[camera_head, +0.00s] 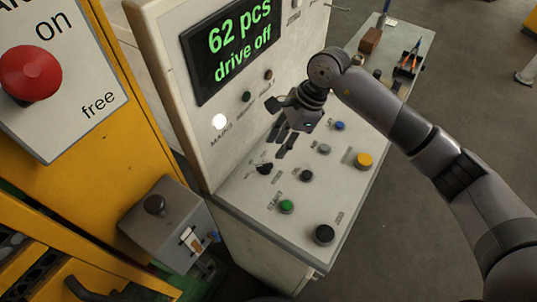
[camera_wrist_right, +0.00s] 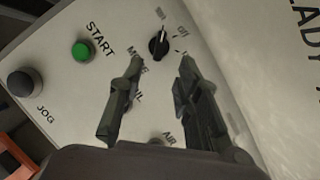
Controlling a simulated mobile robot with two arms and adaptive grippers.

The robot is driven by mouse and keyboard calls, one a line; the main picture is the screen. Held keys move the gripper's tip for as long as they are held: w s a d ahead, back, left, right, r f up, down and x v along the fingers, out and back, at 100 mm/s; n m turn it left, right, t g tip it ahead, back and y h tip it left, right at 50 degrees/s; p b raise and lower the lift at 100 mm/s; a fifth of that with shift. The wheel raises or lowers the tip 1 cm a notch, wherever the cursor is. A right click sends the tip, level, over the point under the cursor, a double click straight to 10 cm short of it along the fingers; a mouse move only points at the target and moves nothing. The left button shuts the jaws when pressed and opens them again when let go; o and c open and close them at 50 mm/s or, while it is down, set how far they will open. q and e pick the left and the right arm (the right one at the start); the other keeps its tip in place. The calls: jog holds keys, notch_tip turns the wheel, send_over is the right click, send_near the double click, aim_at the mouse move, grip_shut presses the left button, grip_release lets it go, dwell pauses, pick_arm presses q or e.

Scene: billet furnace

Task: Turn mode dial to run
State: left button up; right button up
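The mode dial is a small black knob (camera_head: 265,168) on the sloping panel of the pale control console (camera_head: 240,200). In the right wrist view the dial (camera_wrist_right: 159,45) has a light pointer line and small marks around it, too small to read surely. My right gripper (camera_head: 280,143) hangs over the panel, just behind the dial in the head view. In the right wrist view its two fingers (camera_wrist_right: 162,64) are apart with nothing between them, and the dial lies just beyond the tips. I cannot tell the exact gap. My left gripper is out of view.
A green START button (camera_head: 286,207), a black JOG button (camera_head: 324,234), a yellow button (camera_head: 364,160) and other small buttons share the panel. The upright display (camera_head: 232,45) reads "62 pcs drive off". A red mushroom button (camera_head: 30,73) is at left.

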aim_at(267, 164)
jog(key=p+x, duration=0.1)
jog(key=x, duration=0.4)
jog(key=shift+s+p, duration=0.1)
jog(key=shift+p, duration=0.2)
jog(key=shift+x, duration=0.95)
jog(key=shift+a+f, duration=0.15)
jog(key=shift+f, duration=0.2)
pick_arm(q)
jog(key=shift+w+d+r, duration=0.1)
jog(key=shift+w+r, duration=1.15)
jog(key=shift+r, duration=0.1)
pick_arm(e)
grip_shut()
